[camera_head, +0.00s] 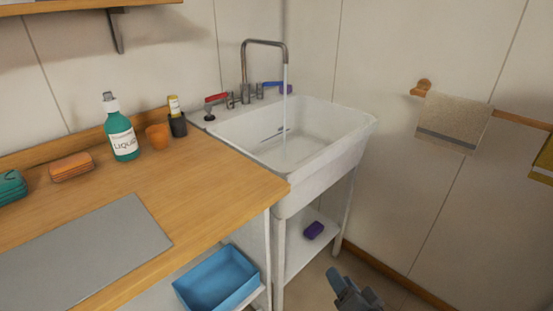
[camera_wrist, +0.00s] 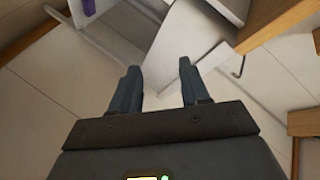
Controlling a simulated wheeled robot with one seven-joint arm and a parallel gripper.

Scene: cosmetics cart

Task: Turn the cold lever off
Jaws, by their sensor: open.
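The cold lever (camera_head: 273,84) is the blue handle on the right of the faucet (camera_head: 265,43), at the back of the white sink (camera_head: 335,140). The red lever (camera_head: 215,97) is on the left. A thin stream of water runs from the spout into the basin. My gripper (camera_head: 352,287) is low at the bottom of the head view, in front of the sink and well apart from the levers. In the wrist view my gripper (camera_wrist: 159,72) is open, with nothing between its fingers. The levers do not show in the wrist view.
A wooden counter (camera_head: 215,185) to the left holds a green soap bottle (camera_head: 122,137), an orange cup (camera_head: 158,136) and a dark holder (camera_head: 177,125). A blue bin (camera_head: 216,280) sits below. A towel (camera_head: 453,120) hangs on the right wall. Floor in front of the sink looks free.

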